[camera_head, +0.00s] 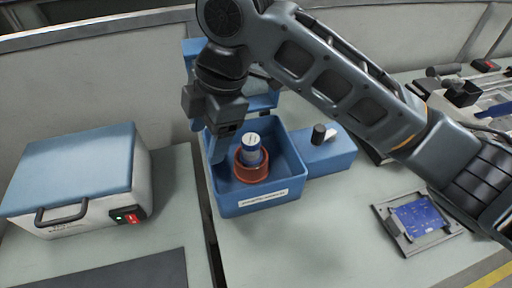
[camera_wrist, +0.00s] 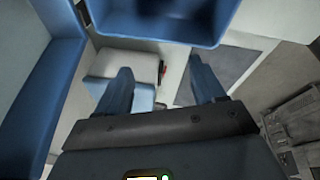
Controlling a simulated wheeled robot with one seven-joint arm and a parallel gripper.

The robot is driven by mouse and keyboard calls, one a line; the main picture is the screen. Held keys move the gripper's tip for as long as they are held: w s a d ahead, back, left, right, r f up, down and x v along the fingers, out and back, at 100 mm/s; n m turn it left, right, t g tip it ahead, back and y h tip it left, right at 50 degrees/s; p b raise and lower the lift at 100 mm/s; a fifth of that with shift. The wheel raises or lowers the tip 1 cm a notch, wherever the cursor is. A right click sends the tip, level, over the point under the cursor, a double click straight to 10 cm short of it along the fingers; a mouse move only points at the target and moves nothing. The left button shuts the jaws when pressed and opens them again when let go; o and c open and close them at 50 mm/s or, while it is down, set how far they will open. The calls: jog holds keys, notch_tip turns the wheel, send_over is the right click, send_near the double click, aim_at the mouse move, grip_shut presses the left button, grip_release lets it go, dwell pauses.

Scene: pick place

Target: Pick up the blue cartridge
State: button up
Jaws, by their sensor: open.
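The blue cartridge (camera_head: 252,150) looks like a short upright cylinder with a white top and a blue band. It stands in an orange-red ring-shaped holder (camera_head: 250,172) inside a blue bin (camera_head: 262,204) with a white label. My gripper (camera_head: 216,158) is at the left side of the bin, left of the cartridge and apart from it. In the wrist view my gripper (camera_wrist: 160,82) has its two blue fingers spread with nothing between them. The bin wall (camera_wrist: 165,22) shows at the top there. The cartridge does not show in the wrist view.
A white case with a blue lid (camera_head: 75,175) stands at the left. A blue block with a black knob (camera_head: 335,150) adjoins the bin's right. A framed blue plate (camera_head: 418,217) lies at the right. A dark mat (camera_head: 125,272) lies in front. The bench before the bin is clear.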

aim_at(251, 139)
jog(key=w+d+h, duration=0.1)
jog(key=d, duration=0.1)
jog(key=w+d+r+h, duration=0.1)
jog(key=d, duration=0.1)
jog(key=w+d+r+n+h, duration=0.1)
jog(key=d, duration=0.1)
jog(key=shift+w+d, duration=0.2)
jog(key=shift+d, duration=0.05)
jog(key=shift+d+f, duration=0.15)
jog(key=f, duration=0.7)
jog(key=shift+d+f+p, duration=0.2)
jog(key=shift+p, duration=0.15)
jog(key=shift+c, duration=0.2)
grip_shut()
jog(key=shift+r, duration=0.15)
